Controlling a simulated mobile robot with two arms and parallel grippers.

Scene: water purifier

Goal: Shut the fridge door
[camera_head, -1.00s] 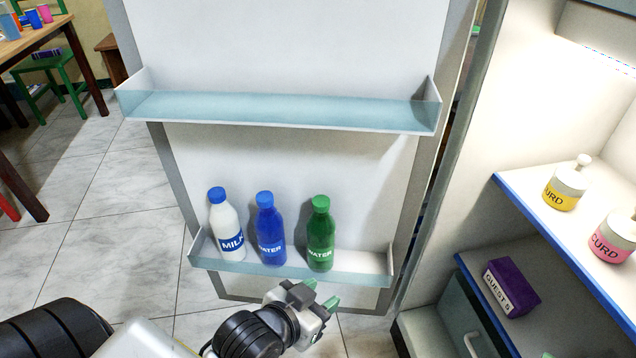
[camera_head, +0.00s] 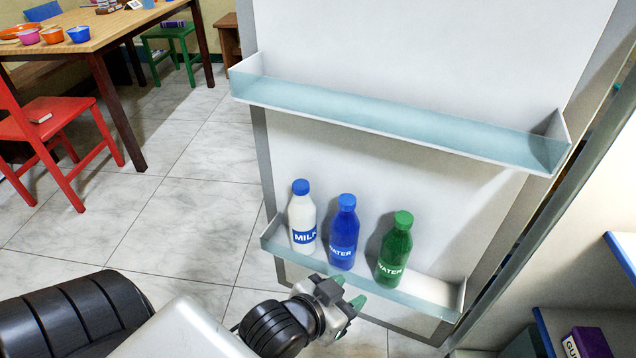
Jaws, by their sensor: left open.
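The fridge door (camera_head: 420,60) stands wide open, its inner side facing me. Its upper shelf (camera_head: 400,130) is empty. Its lower shelf (camera_head: 430,287) holds a white milk bottle (camera_head: 302,218), a blue water bottle (camera_head: 344,235) and a green water bottle (camera_head: 394,250), all upright. My left gripper (camera_head: 352,298) is open and empty, in front of the lower shelf in the picture, below the blue bottle. I cannot tell whether it touches the shelf. The fridge interior (camera_head: 590,235) is at the right edge, partly out of view. My right gripper is not in view.
Tiled floor (camera_head: 190,215) left of the door is clear. A purple box (camera_head: 592,343) sits in the fridge.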

